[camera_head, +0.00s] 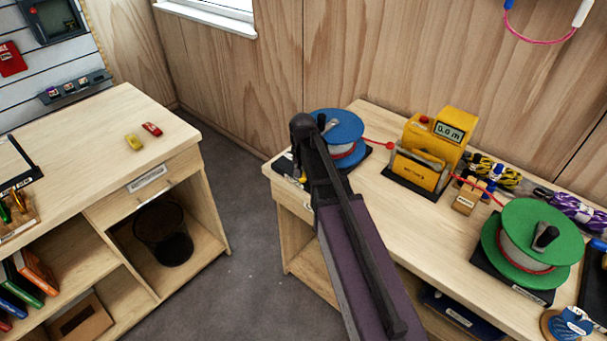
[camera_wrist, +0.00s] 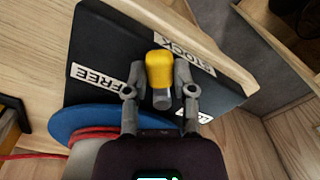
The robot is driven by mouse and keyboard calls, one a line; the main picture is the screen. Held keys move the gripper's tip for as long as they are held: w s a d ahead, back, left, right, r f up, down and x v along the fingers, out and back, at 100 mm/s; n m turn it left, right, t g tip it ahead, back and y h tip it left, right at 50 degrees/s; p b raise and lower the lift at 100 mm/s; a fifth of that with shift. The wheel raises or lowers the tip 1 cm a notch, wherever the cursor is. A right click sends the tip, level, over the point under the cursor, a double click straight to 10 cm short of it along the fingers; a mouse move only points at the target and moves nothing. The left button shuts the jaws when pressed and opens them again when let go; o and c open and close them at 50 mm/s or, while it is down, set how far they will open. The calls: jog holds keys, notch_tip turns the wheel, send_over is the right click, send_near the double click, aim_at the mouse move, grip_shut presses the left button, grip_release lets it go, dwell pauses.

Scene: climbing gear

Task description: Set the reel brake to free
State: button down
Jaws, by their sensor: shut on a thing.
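The reel brake's yellow knob (camera_wrist: 160,70) stands on a grey stem over a black base plate (camera_wrist: 108,42). My gripper (camera_wrist: 161,78) is shut on this knob, with one finger on each side. A white label reading FREE (camera_wrist: 97,75) lies left of the knob. A label ending in OCK (camera_wrist: 190,56), its start partly hidden, lies just beside the knob's right side. The knob is closer to the OCK label. The blue reel (camera_wrist: 75,121) is at the lower left; it also shows in the head view (camera_head: 343,126), where my arm hides most of the brake.
A yellow length counter (camera_head: 432,150) stands right of the blue reel, with red cord between them. A green reel (camera_head: 550,215) is farther right on the bench (camera_head: 375,200). A wooden wall stands behind. Open floor (camera_head: 245,230) lies left, before another bench (camera_head: 90,130).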

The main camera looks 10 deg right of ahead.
jog(key=shift+s+d+n, duration=0.1)
jog(key=shift+d+n, duration=0.35)
jog(key=shift+n, duration=0.65)
jog(key=shift+c, duration=2.2)
grip_release()
